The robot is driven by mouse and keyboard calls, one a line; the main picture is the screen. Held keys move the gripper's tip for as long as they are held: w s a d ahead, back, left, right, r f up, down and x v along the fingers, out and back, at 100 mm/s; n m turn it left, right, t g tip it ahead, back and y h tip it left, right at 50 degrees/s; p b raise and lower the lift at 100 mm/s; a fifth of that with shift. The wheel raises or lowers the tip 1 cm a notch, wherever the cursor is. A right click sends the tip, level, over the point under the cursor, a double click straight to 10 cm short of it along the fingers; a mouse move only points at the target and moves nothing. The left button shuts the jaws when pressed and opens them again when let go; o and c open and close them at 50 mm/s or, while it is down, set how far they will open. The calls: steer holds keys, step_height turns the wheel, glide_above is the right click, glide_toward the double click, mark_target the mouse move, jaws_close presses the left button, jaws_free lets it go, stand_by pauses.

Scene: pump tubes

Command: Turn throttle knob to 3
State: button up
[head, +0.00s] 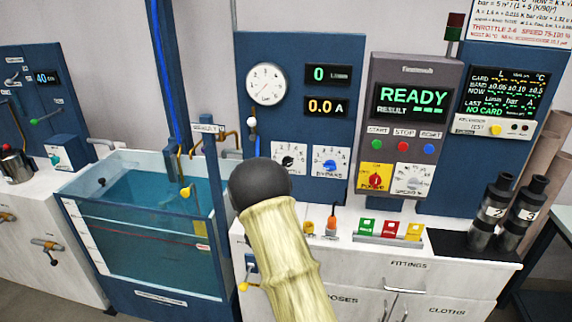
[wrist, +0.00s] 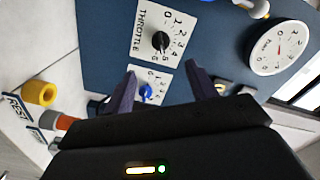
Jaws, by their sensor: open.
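The throttle knob is a small black knob (wrist: 160,41) on a white plate (wrist: 143,37) marked THROTTLE, with numbers around it. It also shows in the head view as a black knob (head: 288,160) on the blue panel, just above my arm. Which number it points to is too small to tell for sure. My gripper (wrist: 160,74) is open and empty in the wrist view, its two fingers facing the panel. The throttle knob lies ahead of the gap between the fingertips, apart from both. In the head view my arm hides the gripper.
A blue bypass knob (head: 330,166) sits right of the throttle; it shows between the fingers in the wrist view (wrist: 147,92). A round gauge (head: 267,84) and displays reading 0 and 0.0 A are above. A READY console (head: 413,105) stands right, a water tank (head: 140,215) left.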

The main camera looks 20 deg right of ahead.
steer(key=p+x, duration=0.3)
steer(key=x, duration=1.3)
steer(key=shift+d+p, duration=0.1)
steer(key=shift+p, duration=0.25)
steer(key=c, duration=0.9)
